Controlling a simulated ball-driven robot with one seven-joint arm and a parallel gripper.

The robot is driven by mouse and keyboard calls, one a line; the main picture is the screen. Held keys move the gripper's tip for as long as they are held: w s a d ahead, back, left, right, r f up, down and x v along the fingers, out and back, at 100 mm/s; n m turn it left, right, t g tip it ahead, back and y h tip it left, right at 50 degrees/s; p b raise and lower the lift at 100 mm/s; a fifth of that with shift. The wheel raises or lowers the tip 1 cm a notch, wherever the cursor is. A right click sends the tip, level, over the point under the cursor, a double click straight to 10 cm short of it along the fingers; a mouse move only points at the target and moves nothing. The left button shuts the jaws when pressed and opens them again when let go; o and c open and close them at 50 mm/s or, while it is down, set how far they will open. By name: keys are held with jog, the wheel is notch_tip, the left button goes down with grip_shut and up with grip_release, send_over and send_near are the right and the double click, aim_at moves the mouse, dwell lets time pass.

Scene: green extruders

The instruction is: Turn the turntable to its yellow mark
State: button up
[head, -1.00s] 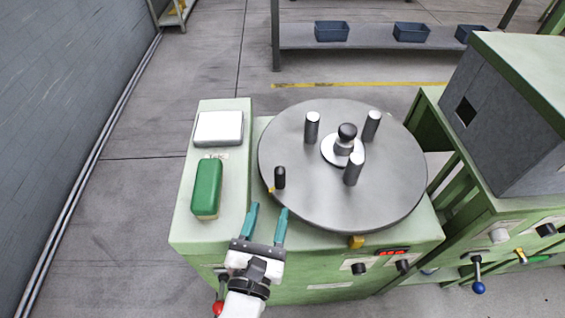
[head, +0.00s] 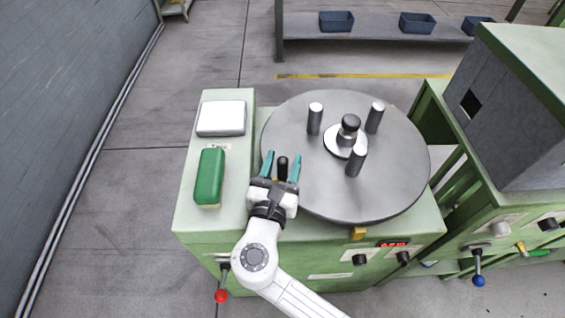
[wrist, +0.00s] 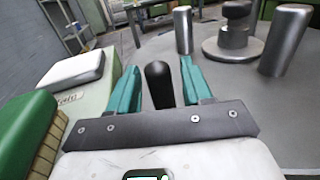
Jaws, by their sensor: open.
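The turntable (head: 320,195) is a round grey metal disc on a green machine cabinet. A black upright handle (head: 282,168) stands near its left rim; it also shows in the wrist view (wrist: 159,84). My gripper (head: 281,158) is open, with its teal fingers on either side of the handle. In the wrist view the handle stands between the fingers, with gaps visible. A yellow block (head: 358,232) sits on the cabinet's front edge by the disc. The small yellow mark on the disc beside the handle is hidden by my gripper now.
Several metal posts (head: 315,118) and a black-topped central knob (head: 348,130) rise from the disc. A green box (head: 209,177) and a white box (head: 221,118) sit on the cabinet's left side. A red-knobbed lever (head: 221,296) is at the front. Another machine (head: 535,110) stands close at right.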

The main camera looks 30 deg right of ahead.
jog(key=shift+c, duration=0.2)
grip_shut()
jog(key=shift+s, duration=0.15)
dwell(0.3)
